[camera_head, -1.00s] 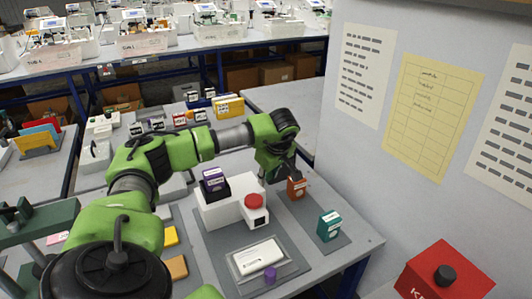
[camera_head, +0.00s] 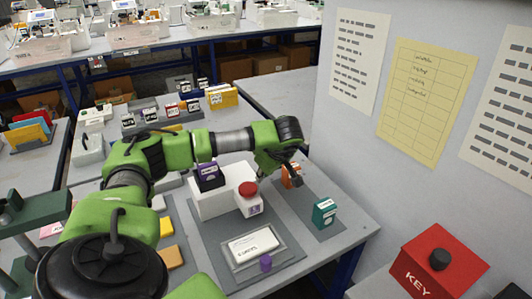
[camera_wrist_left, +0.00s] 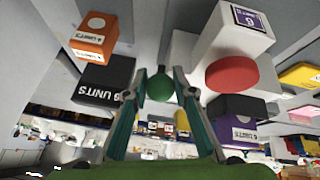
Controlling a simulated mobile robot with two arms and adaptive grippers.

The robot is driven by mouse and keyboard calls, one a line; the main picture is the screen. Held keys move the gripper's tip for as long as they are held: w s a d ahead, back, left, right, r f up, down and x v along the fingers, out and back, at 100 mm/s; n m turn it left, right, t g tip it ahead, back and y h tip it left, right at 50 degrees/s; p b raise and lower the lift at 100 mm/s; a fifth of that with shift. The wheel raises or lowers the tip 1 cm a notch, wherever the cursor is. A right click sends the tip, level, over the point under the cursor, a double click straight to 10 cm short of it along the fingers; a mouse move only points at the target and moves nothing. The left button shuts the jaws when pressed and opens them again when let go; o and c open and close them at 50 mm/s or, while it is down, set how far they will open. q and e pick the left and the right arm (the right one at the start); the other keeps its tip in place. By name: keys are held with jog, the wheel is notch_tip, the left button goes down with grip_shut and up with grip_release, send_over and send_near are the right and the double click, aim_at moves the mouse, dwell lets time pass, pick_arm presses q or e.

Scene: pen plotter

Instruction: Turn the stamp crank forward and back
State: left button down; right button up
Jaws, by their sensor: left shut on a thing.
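The white stamp machine (camera_head: 212,203) stands on a grey mat on the table. It has a red round top (camera_head: 248,189) at its front and a purple-and-black block (camera_head: 209,177) on it. My left gripper (camera_head: 284,172) is at the machine's right side. In the left wrist view, its two fingers (camera_wrist_left: 160,88) are on either side of a round green knob (camera_wrist_left: 159,86), the crank's handle end, and are shut on it. The crank's arm is mostly hidden. A white card (camera_head: 253,246) lies in a clear tray before the machine. My right gripper is not in view.
An orange block (camera_head: 291,180), partly hidden by my left gripper, and a teal block (camera_head: 324,213) stand close on the right. A purple cylinder (camera_head: 266,263) stands by the tray. A red KEY box (camera_head: 440,270) and a grey wall flank the right.

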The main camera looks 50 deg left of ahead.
pick_arm(q)
jog(key=c, duration=1.7)
grip_release()
jog(key=shift+s+f, duration=0.15)
jog(key=shift+f, duration=0.1)
jog(key=shift+a+r, duration=0.1)
jog(key=shift+a, duration=0.05)
jog(key=v, duration=1.2)
